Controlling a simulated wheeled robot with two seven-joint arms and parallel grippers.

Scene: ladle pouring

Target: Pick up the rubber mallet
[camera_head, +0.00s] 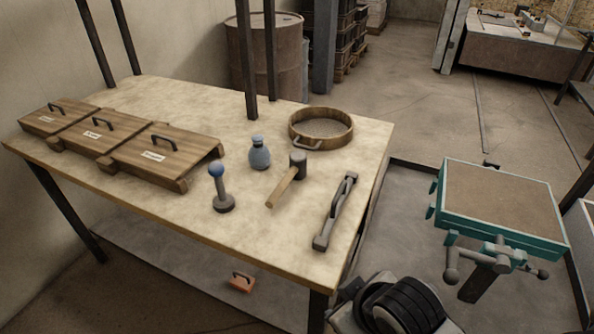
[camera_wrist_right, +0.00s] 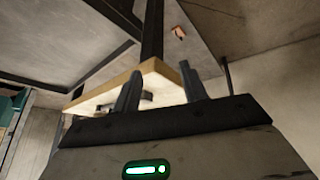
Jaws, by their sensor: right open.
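The rubber mallet (camera_head: 297,163) lies on the pale worktable (camera_head: 130,98), with its dark grey head toward the back and its light wooden handle (camera_head: 281,191) pointing to the front left. My right gripper (camera_wrist_right: 161,90) shows in the right wrist view, its two dark fingers apart with nothing held between them. The table corner appears beyond the fingers, and the mallet cannot be made out there. In the head view, a dark part of my own arm is at the bottom, off the table's front right corner; its fingers are not visible. My left gripper is in neither view.
Around the mallet stand a blue-grey bottle (camera_head: 260,157), a round sieve (camera_head: 321,138), a blue-knobbed rammer (camera_head: 217,171) and a long handled bar tool (camera_head: 337,211). Lidded wooden boxes (camera_head: 165,154) fill the table's left. Dark posts (camera_head: 247,70) rise behind. A teal-framed sand box (camera_head: 505,196) stands right.

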